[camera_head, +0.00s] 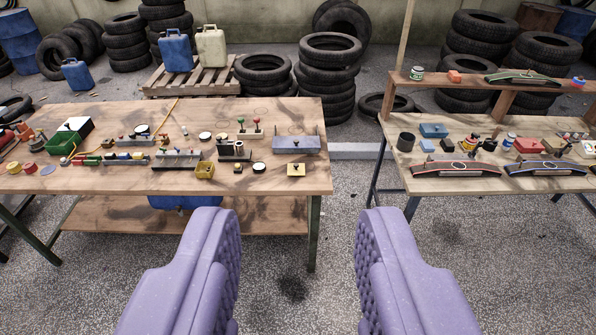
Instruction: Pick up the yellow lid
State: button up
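A small flat yellow square with a dark knob on top, which looks like the yellow lid (296,170), lies near the front right corner of the left wooden table (260,184). A grey-blue box (296,145) sits just behind it. My gripper (297,215) shows as two purple padded fingers, wide apart with nothing between them. It is in front of the table, apart from the lid, which appears beyond the gap between the fingers.
Many small parts crowd the table's left side. A second wooden bench (410,181) stands right, with open floor between. Tyres (325,80) are stacked behind.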

aim_at(292, 169)
jog(key=i+z, duration=0.15)
jog(key=z, duration=0.3)
jog(key=i+j+z, duration=0.15)
jog(key=z, duration=0.3)
jog(key=i+j+z, duration=0.35)
jog(key=i+j, duration=0.15)
jog(key=j, duration=0.2)
jog(key=i+j+z, duration=0.35)
jog(key=j, duration=0.45)
jog(key=i+j, duration=0.15)
jog(key=j, duration=0.2)
jog(key=i+j, duration=0.2)
jog(key=j, duration=0.15)
jog(key=i+j, duration=0.15)
jog(key=j, duration=0.2)
jog(key=i+j, duration=0.2)
jog(key=j, duration=0.15)
jog(key=i+j, duration=0.15)
jog(key=j, duration=0.2)
